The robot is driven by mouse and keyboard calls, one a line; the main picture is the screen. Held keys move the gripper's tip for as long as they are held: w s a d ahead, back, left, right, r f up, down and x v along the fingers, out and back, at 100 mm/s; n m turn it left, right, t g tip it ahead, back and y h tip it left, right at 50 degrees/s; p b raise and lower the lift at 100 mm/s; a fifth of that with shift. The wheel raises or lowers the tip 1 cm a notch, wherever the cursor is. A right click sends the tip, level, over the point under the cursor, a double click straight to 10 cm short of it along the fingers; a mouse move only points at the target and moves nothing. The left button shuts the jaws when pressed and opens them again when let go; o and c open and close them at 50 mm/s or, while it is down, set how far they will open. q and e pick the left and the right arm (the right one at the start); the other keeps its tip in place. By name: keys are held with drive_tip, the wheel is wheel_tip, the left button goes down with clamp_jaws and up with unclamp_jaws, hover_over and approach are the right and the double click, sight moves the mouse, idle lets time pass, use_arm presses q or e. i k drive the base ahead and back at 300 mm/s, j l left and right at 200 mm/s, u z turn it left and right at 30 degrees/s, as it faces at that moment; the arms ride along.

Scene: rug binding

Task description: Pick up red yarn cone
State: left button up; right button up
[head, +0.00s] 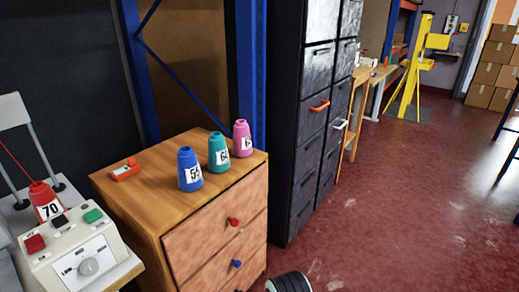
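The red yarn cone (43,190) stands upright at the far left, on or just behind a pale control box. Its white label reads 70, and the box hides its foot. A thin red strand runs up to the left from near its top.
A wooden drawer cabinet (110,189) stands right of the box. On it are blue (187,158), teal (217,140) and pink (240,130) cones and a small red-orange object (126,170). Dark metal drawers (312,80) stand behind. The red floor (400,210) at right is open.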

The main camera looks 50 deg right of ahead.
sight(46, 204)
drive_tip(key=l+z, duration=0.15)
drive_tip(key=l, duration=0.4)
drive_tip(key=i+l+z, duration=0.1)
drive_tip(key=l, duration=0.45)
drive_tip(key=i+l, duration=0.1)
drive_tip(key=l, duration=0.35)
drive_tip(key=i+l, duration=0.1)
drive_tip(key=l, duration=0.4)
